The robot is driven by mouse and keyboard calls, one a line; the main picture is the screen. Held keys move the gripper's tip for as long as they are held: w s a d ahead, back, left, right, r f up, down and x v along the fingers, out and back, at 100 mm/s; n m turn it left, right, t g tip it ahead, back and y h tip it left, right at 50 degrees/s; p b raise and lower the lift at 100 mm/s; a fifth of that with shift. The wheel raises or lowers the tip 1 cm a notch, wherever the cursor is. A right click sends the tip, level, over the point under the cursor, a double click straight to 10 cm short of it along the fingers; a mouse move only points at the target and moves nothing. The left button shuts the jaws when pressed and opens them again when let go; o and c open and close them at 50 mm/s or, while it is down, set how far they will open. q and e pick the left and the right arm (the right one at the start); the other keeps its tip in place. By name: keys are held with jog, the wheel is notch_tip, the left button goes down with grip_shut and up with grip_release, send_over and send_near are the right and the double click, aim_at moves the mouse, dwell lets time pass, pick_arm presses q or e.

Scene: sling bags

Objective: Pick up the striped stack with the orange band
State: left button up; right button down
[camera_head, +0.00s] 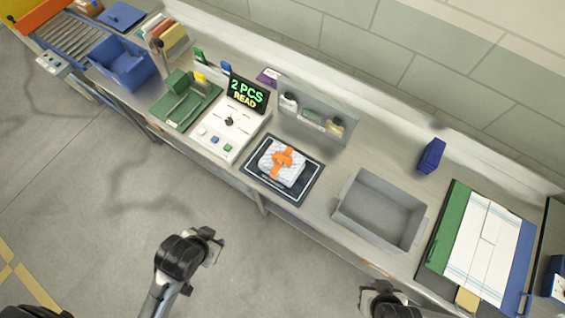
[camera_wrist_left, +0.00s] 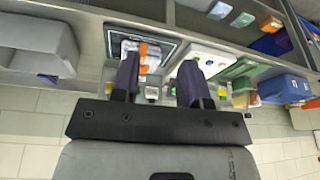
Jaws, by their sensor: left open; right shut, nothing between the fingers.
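The striped stack (camera_head: 284,166) is a white and grey bundle with an orange band (camera_head: 283,159) crossing its top. It lies on a black-bordered pad (camera_head: 254,179) on the bench. In the left wrist view, upside down, the stack (camera_wrist_left: 131,48) shows beyond my fingers. My left gripper (camera_head: 216,243) is in front of the bench, apart from the stack. Its two fingers are spread and empty in the left wrist view (camera_wrist_left: 158,75). My right gripper (camera_head: 373,292) is low in the head view, shut and empty, away from the stack; its fingertips are hard to make out.
A grey open bin (camera_head: 345,211) stands right of the pad. A white device with a "2 PCS READ" display (camera_head: 248,93) stands left. Behind is a clear holder (camera_head: 313,117) with small items. Blue box (camera_head: 431,156) and green-blue folder (camera_head: 447,230) are farther right.

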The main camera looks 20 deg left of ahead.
pick_arm(q)
jog(key=o, duration=1.1)
